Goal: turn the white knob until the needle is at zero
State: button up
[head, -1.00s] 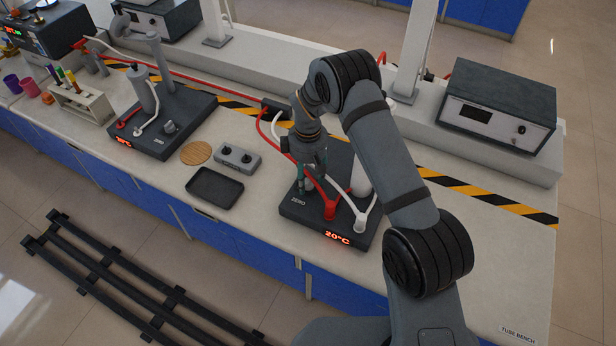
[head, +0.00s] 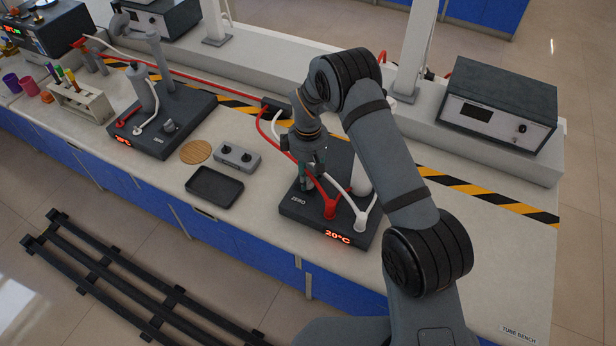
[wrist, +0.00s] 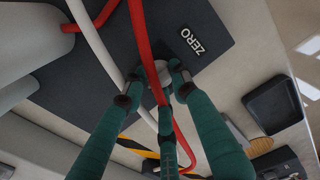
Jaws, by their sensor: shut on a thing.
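My gripper (head: 308,178) reaches down onto the dark instrument base (head: 292,209) at the middle of the bench. In the wrist view its green fingers (wrist: 154,88) are shut around the pale knob (wrist: 149,99), which shows only in part between the fingertips. The "ZERO" label (wrist: 193,41) is on the base near the knob; it also shows in the head view (head: 298,200). The fingers hide most of the knob in the head view. I cannot make out a needle or its reading in either view.
A red hose (head: 329,207) and a white hose (head: 361,220) run close beside my gripper. A red "20°C" display (head: 337,237) is on the base's front. A black tray (head: 214,204), a grey two-knob box (head: 237,158) and a cork disc (head: 195,152) lie to the left.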

aim_at(308, 179)
jog(key=m+b, duration=0.3)
jog(key=shift+f, duration=0.2)
jog(key=shift+r+m+b, duration=0.15)
jog(key=shift+m+b, duration=0.9)
jog(key=shift+m, duration=0.15)
jog(key=shift+c, duration=0.2)
jog(key=shift+r, duration=0.1)
jog(key=o, duration=1.2)
jog(key=shift+c, duration=0.2)
jog(key=shift+r, duration=0.1)
notch_tip(308, 179, up, 12)
jog(key=shift+f, duration=0.1)
jog(key=shift+f, duration=0.15)
